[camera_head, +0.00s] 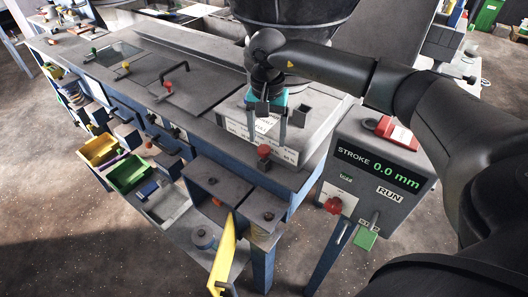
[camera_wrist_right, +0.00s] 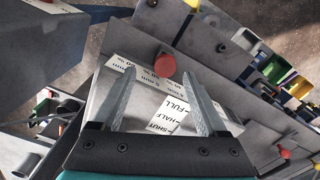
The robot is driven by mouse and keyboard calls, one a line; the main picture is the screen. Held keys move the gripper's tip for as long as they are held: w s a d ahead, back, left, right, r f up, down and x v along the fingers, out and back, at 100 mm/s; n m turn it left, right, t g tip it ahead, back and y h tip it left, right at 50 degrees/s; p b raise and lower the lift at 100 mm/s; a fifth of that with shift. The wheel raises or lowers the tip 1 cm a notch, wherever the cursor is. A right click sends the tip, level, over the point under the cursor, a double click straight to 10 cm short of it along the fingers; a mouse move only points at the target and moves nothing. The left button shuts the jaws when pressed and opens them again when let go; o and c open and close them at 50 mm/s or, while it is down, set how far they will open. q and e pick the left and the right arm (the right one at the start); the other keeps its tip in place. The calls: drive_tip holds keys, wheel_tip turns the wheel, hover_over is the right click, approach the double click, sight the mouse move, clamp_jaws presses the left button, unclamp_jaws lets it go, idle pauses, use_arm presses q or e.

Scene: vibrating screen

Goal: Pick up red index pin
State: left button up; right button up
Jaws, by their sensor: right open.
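A red knob-topped pin (camera_head: 264,151), which I take to be the red index pin, stands at the front edge of the bench, by a white labelled plate. In the right wrist view the red knob (camera_wrist_right: 165,64) shows just beyond the fingertips, close to the line between them. My right gripper (camera_head: 266,137) hangs fingers down over the labelled plate, just behind the pin. In the wrist view its two fingers (camera_wrist_right: 161,80) are apart with nothing between them. The lower part of the pin is hard to see. My left gripper is not in view.
A control box (camera_head: 388,160) reading "STROKE 0.0 mm" stands at the right, with a red knob (camera_head: 333,205) on its front. A yellow flap (camera_head: 224,258) sticks out below the bench. Yellow and green bins (camera_head: 128,172) line the left front. A dark round vessel (camera_head: 290,12) rises behind.

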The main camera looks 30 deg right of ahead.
sight(264, 148)
drive_tip(key=f, duration=0.5)
drive_tip(key=shift+w+a+p, duration=0.25)
drive_tip(key=shift+w+p, duration=0.05)
drive_tip(key=shift+c, duration=0.3)
clamp_jaws()
